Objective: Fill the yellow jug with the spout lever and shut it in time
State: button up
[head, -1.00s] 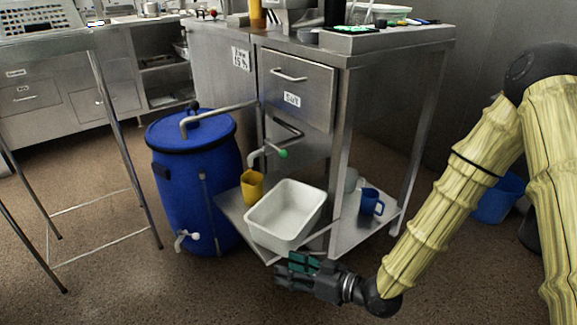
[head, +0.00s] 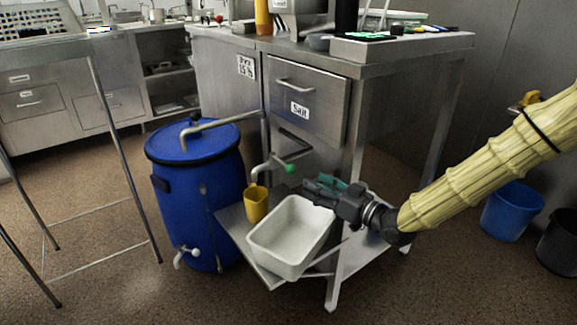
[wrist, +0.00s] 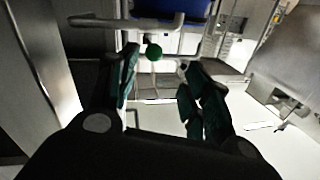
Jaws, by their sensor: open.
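The yellow jug (head: 256,204) stands on the low shelf under the spout (head: 262,170), left of the white basin. The spout's lever has a green knob (head: 292,169). The knob also shows in the wrist view (wrist: 154,52), ahead of and between my fingers. My gripper (head: 312,187) is open and empty, above the right part of the basin and to the right of and below the knob in the head view. It looks apart from the knob. I cannot see the jug clearly in the wrist view, nor any liquid in it.
A white basin (head: 291,237) sits on the low shelf below my gripper. A blue barrel (head: 200,205) with a bent pipe stands left of the jug. A steel cabinet (head: 305,98) with a drawer rises behind. Blue (head: 512,210) and dark buckets stand at right.

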aim_at(295, 171)
jog(key=shift+w+d+r+b+x, duration=0.15)
jog(key=shift+b+x, duration=0.45)
jog(key=shift+x, duration=1.2)
jog(key=shift+w+d+b+x, duration=0.1)
jog(key=shift+b+x, duration=0.55)
jog(key=shift+x, duration=1.15)
jog(key=shift+w+d+r+b+x, duration=0.15)
jog(key=shift+b+x, duration=0.45)
jog(key=shift+x, duration=1.2)
jog(key=shift+a, duration=0.1)
grip_shut()
